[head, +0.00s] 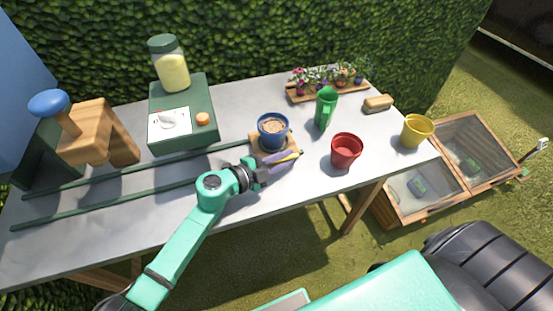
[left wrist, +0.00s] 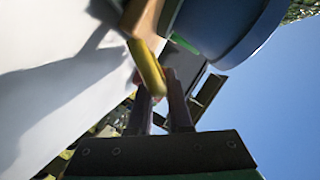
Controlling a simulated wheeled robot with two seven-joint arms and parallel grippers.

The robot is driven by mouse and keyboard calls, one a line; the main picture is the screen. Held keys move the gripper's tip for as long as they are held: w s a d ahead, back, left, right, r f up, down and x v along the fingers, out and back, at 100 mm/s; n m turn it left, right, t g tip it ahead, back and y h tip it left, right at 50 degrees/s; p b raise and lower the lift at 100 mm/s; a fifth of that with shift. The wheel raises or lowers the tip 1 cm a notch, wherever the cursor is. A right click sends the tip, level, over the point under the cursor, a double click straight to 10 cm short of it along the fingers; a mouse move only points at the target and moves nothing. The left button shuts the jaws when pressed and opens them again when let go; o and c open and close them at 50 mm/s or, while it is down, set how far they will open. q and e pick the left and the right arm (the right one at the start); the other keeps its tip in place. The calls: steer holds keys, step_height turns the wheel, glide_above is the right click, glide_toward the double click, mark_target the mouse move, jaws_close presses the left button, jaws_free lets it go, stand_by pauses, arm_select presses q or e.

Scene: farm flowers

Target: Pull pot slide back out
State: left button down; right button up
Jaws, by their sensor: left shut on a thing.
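The pot slide is a small wooden board (head: 256,146) on the table, at the right end of two green rails. A blue pot (head: 273,143) filled with brown material stands upright on it; its side also fills the top of the left wrist view (left wrist: 225,30). A yellow handle (left wrist: 148,68) sits at the slide's near edge and shows in the head view between the fingers (head: 286,160). My left gripper (head: 284,161) is shut on this handle, in front of the pot. In the left wrist view, the gripper's fingers (left wrist: 163,100) partly cover the handle. My right gripper is out of view.
The green rails (head: 130,193) run left to a wooden press with a blue knob (head: 48,104). A green seed box (head: 185,93) with a jar stands behind them. A red pot (head: 346,150), green can (head: 326,108) and yellow pot (head: 417,131) stand right. The rails between are clear.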

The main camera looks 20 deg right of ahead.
arm_select(q)
steer(key=shift+s+d, duration=0.1)
steer(key=c, duration=0.8)
jaws_free()
steer(key=shift+d, duration=0.1)
steer(key=shift+c, duration=0.2)
steer(key=shift+d, duration=0.1)
steer(key=shift+a+r, duration=0.1)
steer(key=shift+a, duration=0.5)
steer(key=v, duration=1.3)
steer(key=shift+s+a+r, duration=0.1)
steer(key=shift+a, duration=0.05)
